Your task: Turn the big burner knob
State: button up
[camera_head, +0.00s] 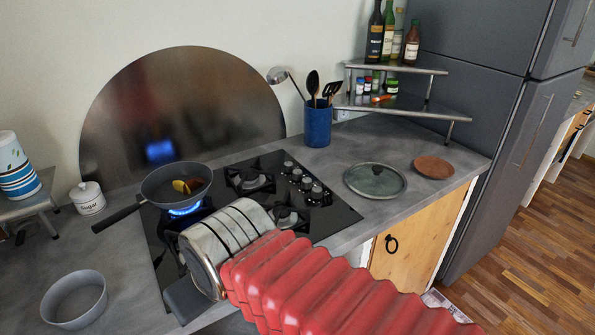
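The black glass hob (215,172) is set in the grey counter. A row of several silver knobs (307,184) runs along its right side. I cannot tell which knob belongs to the big burner, or how each is turned. A blue flame (185,209) burns under a dark pan (168,190) on the back left burner. My red-sleeved arm reaches in from the lower right and covers the hob's front. My gripper (188,299) is at the hob's front left, away from the knobs. Mostly one dark part of it shows; its fingertips are hidden.
A glass lid (375,180) and a brown round plate (434,167) lie right of the hob. A blue utensil holder (318,126) and a corner shelf (400,105) stand behind. A grey bowl (75,302) and a sugar jar (88,198) are at left.

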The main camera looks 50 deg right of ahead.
aim_at(296, 173)
jog(key=u, duration=0.05)
jog(key=k, duration=1.6)
jog(key=z, duration=0.35)
jog(key=i, duration=1.65)
jog(key=z, duration=0.05)
